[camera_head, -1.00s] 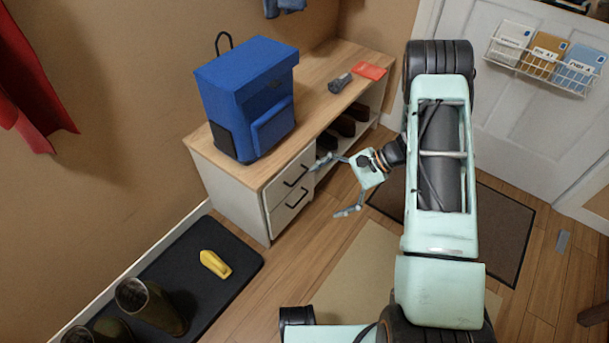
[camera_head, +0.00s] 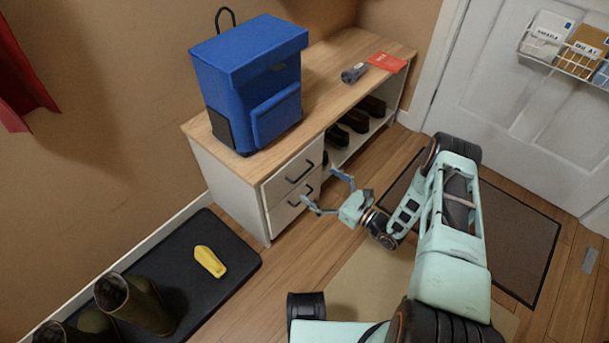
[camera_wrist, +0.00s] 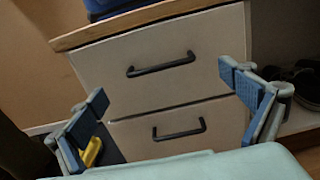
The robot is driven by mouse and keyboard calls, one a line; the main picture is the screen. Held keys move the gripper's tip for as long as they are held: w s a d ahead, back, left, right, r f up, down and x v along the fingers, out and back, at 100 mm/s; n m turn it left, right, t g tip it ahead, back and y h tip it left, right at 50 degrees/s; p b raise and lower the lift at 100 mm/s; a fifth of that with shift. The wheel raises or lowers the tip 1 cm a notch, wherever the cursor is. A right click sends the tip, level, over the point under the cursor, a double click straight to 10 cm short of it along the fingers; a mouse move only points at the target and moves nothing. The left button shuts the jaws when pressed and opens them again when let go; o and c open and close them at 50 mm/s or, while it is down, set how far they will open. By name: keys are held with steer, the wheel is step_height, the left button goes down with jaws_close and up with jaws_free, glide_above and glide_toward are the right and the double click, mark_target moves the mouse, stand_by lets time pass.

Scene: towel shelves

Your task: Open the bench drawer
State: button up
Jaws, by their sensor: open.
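The white bench (camera_head: 232,192) with a wooden top stands against the wall. It has two stacked drawers, an upper drawer (camera_head: 283,186) and a lower drawer (camera_head: 281,217), each with a dark bar handle. In the wrist view the upper handle (camera_wrist: 161,65) and lower handle (camera_wrist: 179,131) lie between my spread fingers. Both drawers look shut. My gripper (camera_head: 324,193) is open and empty, in front of the drawer fronts and apart from the handles. It also shows in the wrist view (camera_wrist: 165,112).
A blue backpack (camera_head: 250,88), a flashlight (camera_head: 354,73) and a red booklet (camera_head: 387,62) sit on the bench top. Shoes (camera_head: 354,121) stand in the open shelf. A dark tray (camera_head: 238,262) holds boots (camera_head: 128,300) and a yellow object (camera_head: 210,261). Floor before the drawers is clear.

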mark_target(305, 174)
steer(key=b+x, duration=0.1)
steer(key=x, duration=0.5)
steer(key=shift+c, duration=0.3)
steer(key=c, duration=1.6)
steer(key=shift+s, duration=0.1)
